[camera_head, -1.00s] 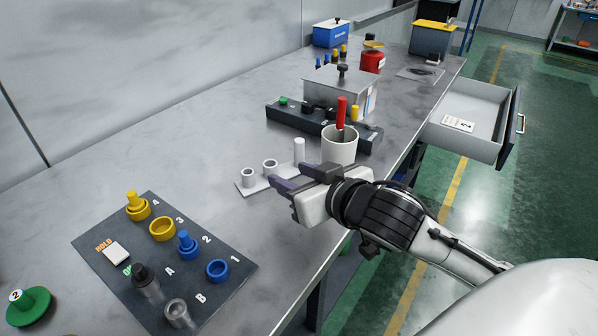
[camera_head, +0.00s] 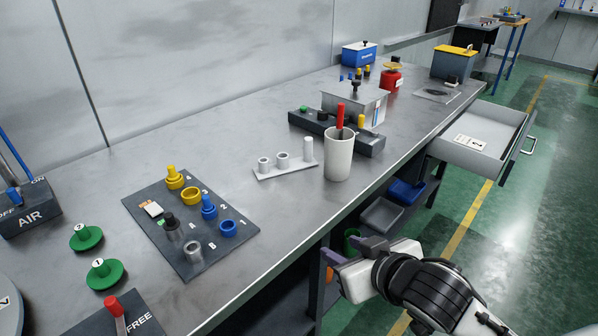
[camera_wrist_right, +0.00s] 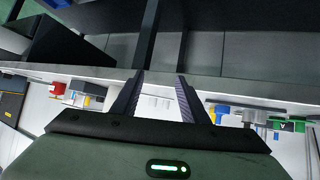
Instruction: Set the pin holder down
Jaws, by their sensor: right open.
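A light grey plate (camera_head: 270,174) stands on the bench with two short rings and a white upright pin (camera_head: 308,149) on it; it looks like the pin holder. It rests flat, left of a white cup (camera_head: 339,158) with a red-handled tool (camera_head: 340,118) in it. My right gripper (camera_head: 352,252) is open and empty, off the front edge of the bench and well apart from the plate. Its two spread fingers also show in the right wrist view (camera_wrist_right: 158,90), with nothing between them. My left gripper is not in view.
A dark board (camera_head: 180,246) with yellow, blue, black and grey parts lies at left, near green knobbed discs (camera_head: 86,237). A grey metal box (camera_head: 353,102) stands behind the cup. An open drawer (camera_head: 478,145) juts out at right. Bench between board and plate is clear.

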